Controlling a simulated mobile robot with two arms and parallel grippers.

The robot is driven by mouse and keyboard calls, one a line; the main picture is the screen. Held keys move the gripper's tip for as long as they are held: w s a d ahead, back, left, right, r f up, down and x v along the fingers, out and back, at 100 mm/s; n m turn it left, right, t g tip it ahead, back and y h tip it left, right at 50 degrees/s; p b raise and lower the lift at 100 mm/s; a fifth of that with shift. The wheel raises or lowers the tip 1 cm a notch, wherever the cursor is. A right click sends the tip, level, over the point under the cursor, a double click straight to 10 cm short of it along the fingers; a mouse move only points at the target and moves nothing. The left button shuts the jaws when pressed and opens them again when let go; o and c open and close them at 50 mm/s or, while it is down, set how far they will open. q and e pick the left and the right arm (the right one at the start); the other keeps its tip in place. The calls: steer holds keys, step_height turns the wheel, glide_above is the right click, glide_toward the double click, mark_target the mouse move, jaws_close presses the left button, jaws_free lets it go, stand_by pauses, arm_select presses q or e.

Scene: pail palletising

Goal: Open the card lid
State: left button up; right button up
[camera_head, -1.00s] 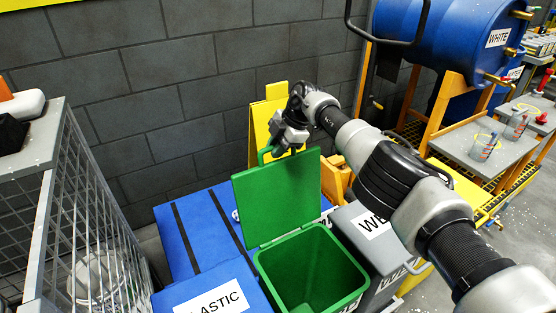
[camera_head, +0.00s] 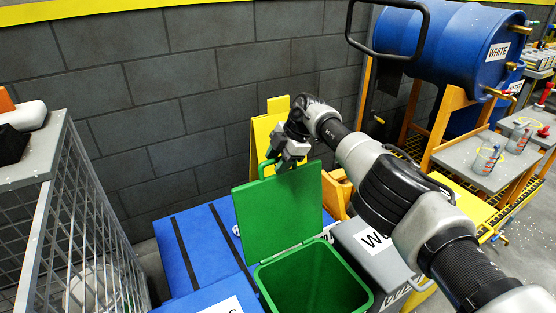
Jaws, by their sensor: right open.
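The green bin (camera_head: 312,283) stands open in the lower middle, and its inside looks empty as far as I see. Its green lid (camera_head: 280,212) is raised upright at the back of the bin, with a green loop handle on its top edge. My right gripper (camera_head: 284,163) is at the top edge of the lid, beside the handle (camera_head: 264,169), with its jaws open. I cannot tell whether it touches the lid. My left gripper is out of view.
A blue bin with a white label (camera_head: 222,306) is left of the green bin, and a grey bin (camera_head: 372,250) is right of it. A blue lid with black stripes (camera_head: 205,242) lies behind. A wire cage (camera_head: 75,230) stands at left, a yellow board (camera_head: 262,138) behind.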

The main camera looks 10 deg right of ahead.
steer(key=shift+r, duration=0.1)
steer(key=shift+p+v, duration=0.65)
steer(key=shift+v, duration=0.55)
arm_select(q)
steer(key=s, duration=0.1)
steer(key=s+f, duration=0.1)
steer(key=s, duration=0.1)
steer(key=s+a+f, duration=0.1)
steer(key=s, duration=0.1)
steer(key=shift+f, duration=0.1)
arm_select(e)
steer(key=v, duration=0.8)
steer(key=shift+d, duration=0.15)
